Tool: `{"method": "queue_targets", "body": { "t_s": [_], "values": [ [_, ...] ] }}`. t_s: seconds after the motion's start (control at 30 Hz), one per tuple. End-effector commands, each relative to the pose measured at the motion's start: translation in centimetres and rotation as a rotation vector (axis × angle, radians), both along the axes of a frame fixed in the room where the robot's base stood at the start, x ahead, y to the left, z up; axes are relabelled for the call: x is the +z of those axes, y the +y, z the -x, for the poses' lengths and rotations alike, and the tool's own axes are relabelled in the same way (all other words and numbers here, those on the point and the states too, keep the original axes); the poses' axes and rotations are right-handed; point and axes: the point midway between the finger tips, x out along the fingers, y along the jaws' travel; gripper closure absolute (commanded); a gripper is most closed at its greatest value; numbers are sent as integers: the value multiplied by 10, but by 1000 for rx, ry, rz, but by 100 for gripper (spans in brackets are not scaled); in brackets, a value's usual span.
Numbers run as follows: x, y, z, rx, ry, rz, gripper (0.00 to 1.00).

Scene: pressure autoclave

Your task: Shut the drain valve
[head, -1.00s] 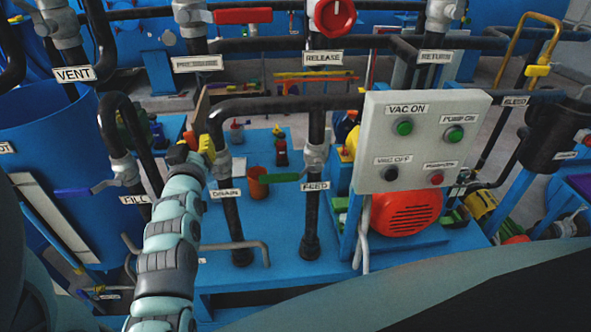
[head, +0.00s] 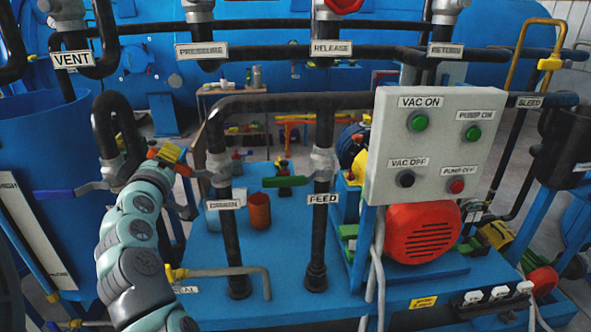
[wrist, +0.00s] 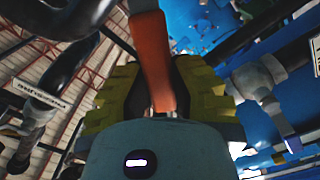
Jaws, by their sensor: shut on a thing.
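The drain valve (head: 219,170) sits on a vertical black pipe above the DRAIN label (head: 225,204). Its orange-red handle (head: 184,170) reaches left from the valve body, across the pipe's line. My gripper (head: 166,154), with yellow finger pads, is at the handle's outer part, left of the valve. In the wrist view, the orange handle (wrist: 151,55) lies between the two yellow pads of my gripper (wrist: 160,95), which is shut on it. The handle's end is partly hidden by the gripper.
A blue handle (head: 68,191) points left near my arm. A grey control box (head: 430,145) stands right, above a red motor (head: 422,232). An orange cup (head: 259,210) stands behind the pipes.

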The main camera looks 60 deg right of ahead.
Motion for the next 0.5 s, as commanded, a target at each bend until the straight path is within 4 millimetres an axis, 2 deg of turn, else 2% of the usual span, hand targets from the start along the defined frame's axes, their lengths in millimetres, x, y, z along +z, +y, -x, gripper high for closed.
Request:
{"method": "queue_targets", "body": {
  "t_s": [0.03, 0.5],
  "values": [
    [-11, 4, -4, 5, 40, 31, 100],
    [-49, 14, -17, 4, 345, 295, 100]
  ]
}}
